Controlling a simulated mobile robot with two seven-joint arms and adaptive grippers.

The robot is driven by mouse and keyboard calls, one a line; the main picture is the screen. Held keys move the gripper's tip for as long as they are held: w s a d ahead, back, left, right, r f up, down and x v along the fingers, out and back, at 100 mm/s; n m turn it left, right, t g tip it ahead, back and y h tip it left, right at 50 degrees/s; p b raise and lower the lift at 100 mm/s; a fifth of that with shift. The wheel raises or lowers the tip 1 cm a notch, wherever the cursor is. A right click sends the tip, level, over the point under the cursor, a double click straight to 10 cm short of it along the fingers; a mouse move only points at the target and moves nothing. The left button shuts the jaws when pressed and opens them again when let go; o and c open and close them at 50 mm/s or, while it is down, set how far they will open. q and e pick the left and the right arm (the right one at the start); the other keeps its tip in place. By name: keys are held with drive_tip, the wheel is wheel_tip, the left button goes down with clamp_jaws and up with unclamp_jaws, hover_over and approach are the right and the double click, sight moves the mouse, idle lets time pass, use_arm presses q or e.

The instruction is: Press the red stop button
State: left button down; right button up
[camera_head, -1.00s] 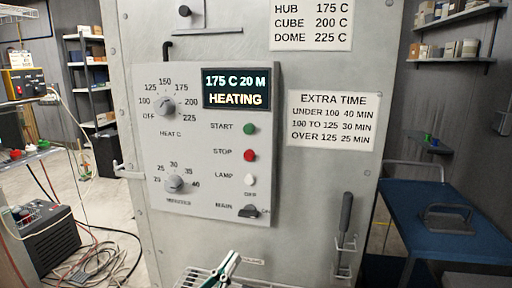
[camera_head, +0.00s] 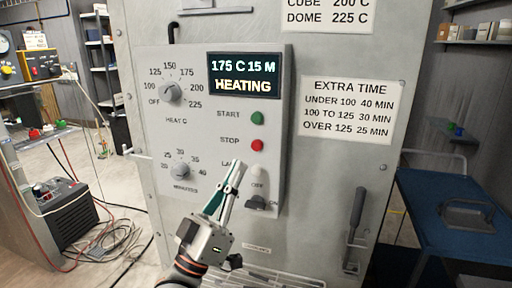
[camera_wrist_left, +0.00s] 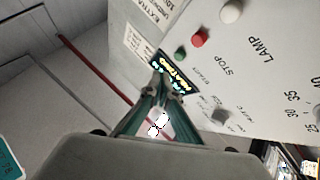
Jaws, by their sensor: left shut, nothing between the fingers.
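The red stop button (camera_head: 257,145) sits on the grey control panel (camera_head: 150,120), beside the STOP label and below the green start button (camera_head: 257,118). My left gripper (camera_head: 237,166) is shut and empty, its fingers pointing up in front of the panel. Its tips show just left of and below the red button, apart from it in the picture. The gripper partly covers the LAMP label. In the left wrist view the red button (camera_wrist_left: 200,39) shows above and right of the closed fingertips (camera_wrist_left: 160,85). My right gripper is not in view.
The display (camera_head: 244,75) reads 175 C 15 M HEATING. The white lamp button (camera_head: 257,171) and main switch (camera_head: 261,203) lie below the red button. Two dials (camera_head: 172,92) are at left. A handle (camera_head: 356,215) juts out at right, near a blue cart (camera_head: 425,215).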

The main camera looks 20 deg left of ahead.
sight(257, 145)
use_arm(q)
drive_tip(key=w+b, duration=0.2)
drive_tip(key=w, duration=0.6)
drive_tip(key=shift+w+d, duration=0.15)
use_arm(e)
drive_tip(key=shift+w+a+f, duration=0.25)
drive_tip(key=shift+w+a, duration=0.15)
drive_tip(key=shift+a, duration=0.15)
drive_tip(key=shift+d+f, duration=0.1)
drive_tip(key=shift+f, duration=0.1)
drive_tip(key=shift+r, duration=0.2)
use_arm(q)
drive_tip(key=shift+w, duration=0.15)
drive_tip(key=shift+w, duration=0.25)
idle(0.4)
drive_tip(key=shift+w, duration=0.15)
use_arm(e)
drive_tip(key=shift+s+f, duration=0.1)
